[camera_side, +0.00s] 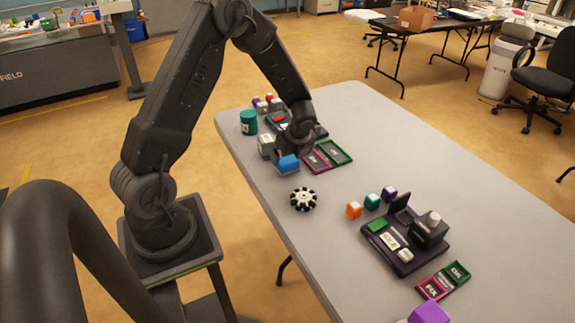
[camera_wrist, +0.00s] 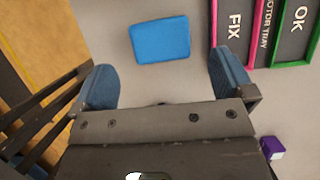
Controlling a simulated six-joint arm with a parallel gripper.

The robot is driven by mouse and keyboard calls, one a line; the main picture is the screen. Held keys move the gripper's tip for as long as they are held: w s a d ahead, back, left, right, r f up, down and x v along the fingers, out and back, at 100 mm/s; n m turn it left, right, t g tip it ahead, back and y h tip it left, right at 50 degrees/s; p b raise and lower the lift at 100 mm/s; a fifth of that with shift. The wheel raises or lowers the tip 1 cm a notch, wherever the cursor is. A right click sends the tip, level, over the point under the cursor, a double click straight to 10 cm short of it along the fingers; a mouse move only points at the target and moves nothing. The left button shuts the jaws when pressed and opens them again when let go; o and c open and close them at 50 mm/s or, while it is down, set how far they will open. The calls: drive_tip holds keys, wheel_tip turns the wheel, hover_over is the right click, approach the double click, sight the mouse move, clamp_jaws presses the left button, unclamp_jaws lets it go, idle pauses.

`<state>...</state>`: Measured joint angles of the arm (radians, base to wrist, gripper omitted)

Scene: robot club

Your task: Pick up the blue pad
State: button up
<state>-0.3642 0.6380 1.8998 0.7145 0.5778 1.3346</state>
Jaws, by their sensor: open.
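The blue pad (camera_wrist: 160,40) is a bright blue rounded rectangle, lying flat on the grey table at the top centre of the wrist view. My gripper (camera_wrist: 160,62) is open, with its two dark blue fingers apart at left and right. The pad appears just ahead of the fingertips, within the width of the gap, with nothing held. In the side view a bright blue shape (camera_side: 288,163) shows under the end of my arm, left of the pink FIX tray; my wrist partly hides this area.
The pink FIX tray (camera_wrist: 232,30) and green OK tray (camera_wrist: 297,35) lie close right of the pad. A purple cube (camera_wrist: 271,147) is at lower right. In the side view, a teal cylinder (camera_side: 248,122) and a black-and-white wheel (camera_side: 303,199) stand nearby.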

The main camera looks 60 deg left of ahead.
sight(288, 160)
drive_tip(key=x, duration=0.5)
drive_tip(key=shift+a, duration=0.2)
drive_tip(key=c, duration=1)
